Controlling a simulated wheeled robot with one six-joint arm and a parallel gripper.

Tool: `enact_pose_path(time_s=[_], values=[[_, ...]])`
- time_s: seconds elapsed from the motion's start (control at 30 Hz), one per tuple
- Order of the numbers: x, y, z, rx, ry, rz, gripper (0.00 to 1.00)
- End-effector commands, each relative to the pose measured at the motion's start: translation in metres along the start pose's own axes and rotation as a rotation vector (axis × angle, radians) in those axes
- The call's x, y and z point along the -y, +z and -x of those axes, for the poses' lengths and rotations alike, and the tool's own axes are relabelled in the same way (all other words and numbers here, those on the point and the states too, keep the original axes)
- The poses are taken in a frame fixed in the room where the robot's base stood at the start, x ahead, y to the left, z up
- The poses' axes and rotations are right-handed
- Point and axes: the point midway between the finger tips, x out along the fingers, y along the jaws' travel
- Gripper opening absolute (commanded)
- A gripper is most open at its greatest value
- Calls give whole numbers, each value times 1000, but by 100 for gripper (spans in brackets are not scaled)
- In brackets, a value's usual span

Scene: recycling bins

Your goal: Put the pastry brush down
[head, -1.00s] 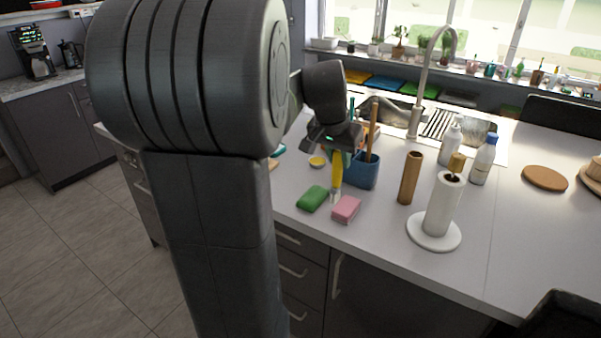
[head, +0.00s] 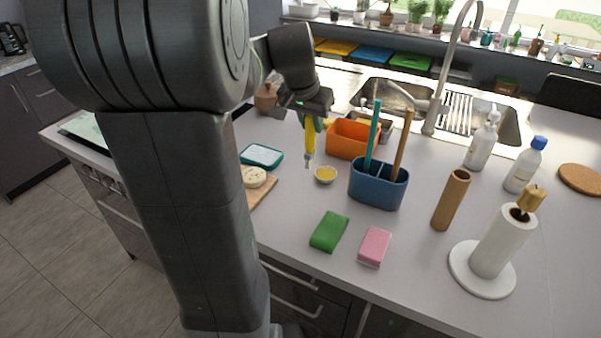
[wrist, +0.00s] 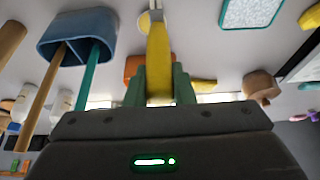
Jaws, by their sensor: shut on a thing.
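My gripper (head: 311,118) is shut on the yellow handle of the pastry brush (head: 310,146). The brush hangs roughly upright with its head down, just left of a small bowl of yellow contents (head: 325,175). I cannot tell whether its tip touches the counter (head: 290,215). In the wrist view, the brush (wrist: 158,55) runs out between the green fingers of my gripper (wrist: 159,88).
A blue caddy (head: 377,190) holds a teal and a wooden handle. An orange container (head: 347,140) stands behind the bowl. A green sponge (head: 329,231), a pink sponge (head: 374,246), a teal-rimmed dish (head: 261,155) and a wooden board (head: 262,193) are nearby. Counter between board and green sponge is clear.

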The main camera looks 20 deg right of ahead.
Motion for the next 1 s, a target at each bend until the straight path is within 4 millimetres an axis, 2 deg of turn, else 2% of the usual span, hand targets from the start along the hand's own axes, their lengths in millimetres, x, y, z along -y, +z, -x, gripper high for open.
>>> enact_pose_path(time_s=[0.2, 0.6, 1.0], values=[[-1, 16, -38, 6, 4, 2, 0], [-1, 35, -83, 4, 3, 2, 0], [0, 38, -91, 1, 1, 0, 0]])
